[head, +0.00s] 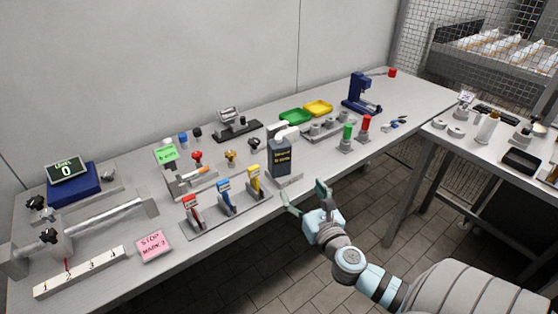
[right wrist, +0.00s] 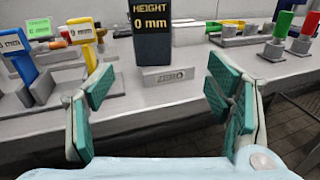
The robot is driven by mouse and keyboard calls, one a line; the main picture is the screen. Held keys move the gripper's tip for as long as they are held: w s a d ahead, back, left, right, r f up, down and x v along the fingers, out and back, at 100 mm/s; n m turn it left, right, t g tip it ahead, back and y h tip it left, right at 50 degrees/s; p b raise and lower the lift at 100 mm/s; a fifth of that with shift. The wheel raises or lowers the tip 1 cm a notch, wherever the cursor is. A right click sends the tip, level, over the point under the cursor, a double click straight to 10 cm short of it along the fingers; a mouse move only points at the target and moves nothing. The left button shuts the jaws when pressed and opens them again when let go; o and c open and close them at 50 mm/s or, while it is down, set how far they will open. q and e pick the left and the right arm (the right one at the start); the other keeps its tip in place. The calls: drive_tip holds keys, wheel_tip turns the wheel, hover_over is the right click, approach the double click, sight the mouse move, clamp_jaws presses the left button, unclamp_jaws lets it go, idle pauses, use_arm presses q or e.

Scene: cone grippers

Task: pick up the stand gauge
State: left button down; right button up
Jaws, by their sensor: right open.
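The stand gauge (head: 281,158) is a dark upright box with yellow lettering, standing near the front edge of the long bench. In the right wrist view its dark body (right wrist: 151,48) reads "HEIGHT 0 mm", and its grey base (right wrist: 178,77) is marked "ZERO". The top of the gauge is cut off there. My right gripper (head: 307,196) is open and empty, in front of the bench edge and apart from the gauge. In the right wrist view the gauge stands beyond and between the two green-padded fingers (right wrist: 160,92). My left gripper is not in view.
A rack with red, blue and yellow handled tools (head: 227,197) stands left of the gauge. Green and red cylinders (head: 347,132) stand to its right. Green and yellow trays (head: 295,117) and a blue stand (head: 359,94) are farther back. A side table (head: 478,143) stands at right.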

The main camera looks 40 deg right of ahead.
sight(282, 163)
drive_tip(key=shift+n, duration=0.3)
drive_tip(key=x, duration=0.4)
drive_tip(key=r+x, duration=0.1)
drive_tip(key=x, duration=0.4)
drive_tip(key=a+x, duration=0.1)
drive_tip(key=x, duration=0.4)
drive_tip(key=shift+w+r+b, duration=0.25)
drive_tip(key=shift+w+b, duration=0.05)
drive_tip(key=shift+w, duration=0.15)
drive_tip(key=shift+s, duration=0.1)
drive_tip(key=c, duration=1.4)
drive_tip(key=shift+r, duration=0.1)
